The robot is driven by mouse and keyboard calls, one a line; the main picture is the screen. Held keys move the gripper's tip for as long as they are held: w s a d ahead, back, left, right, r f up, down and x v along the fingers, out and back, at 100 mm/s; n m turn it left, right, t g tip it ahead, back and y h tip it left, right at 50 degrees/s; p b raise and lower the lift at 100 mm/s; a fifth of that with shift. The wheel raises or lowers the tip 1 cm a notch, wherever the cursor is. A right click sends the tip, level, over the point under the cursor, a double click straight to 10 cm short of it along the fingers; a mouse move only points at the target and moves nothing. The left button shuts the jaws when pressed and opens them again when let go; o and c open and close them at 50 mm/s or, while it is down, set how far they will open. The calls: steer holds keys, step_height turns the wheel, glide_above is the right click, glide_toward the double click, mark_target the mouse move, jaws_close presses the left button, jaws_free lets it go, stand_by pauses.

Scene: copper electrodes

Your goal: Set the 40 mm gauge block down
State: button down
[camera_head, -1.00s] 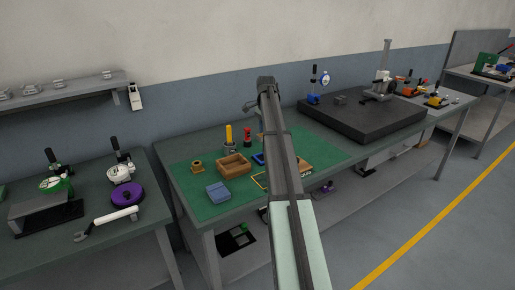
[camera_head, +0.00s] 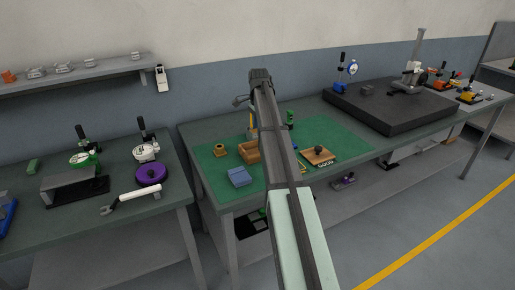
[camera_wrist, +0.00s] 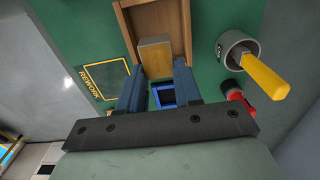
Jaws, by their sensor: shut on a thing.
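In the wrist view my gripper (camera_wrist: 157,66) has its two dark blue fingers on either side of a brass-coloured block (camera_wrist: 155,52), which I take to be the gauge block. The fingers are shut on it. Behind the block is an open wooden tray (camera_wrist: 181,22). I cannot tell how high the block is above the mat or whether it touches the tray. A blue square outline (camera_wrist: 166,98) shows between the fingers, and a yellow-outlined REWORK area (camera_wrist: 103,76) lies to the left. In the head view my arm hides the block; the wooden tray (camera_head: 248,153) shows left of the arm.
In the wrist view a grey cup with a yellow-handled tool (camera_wrist: 262,75) and a red object (camera_wrist: 236,97) stand at right. A black surface plate (camera_head: 388,108) lies right.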

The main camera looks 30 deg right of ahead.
steer(key=shift+f, duration=4.1)
steer(key=shift+f, duration=0.15)
steer(key=c, duration=0.8)
jaws_free()
step_height(320, 180, up, 12)
steer(key=shift+r, duration=0.2)
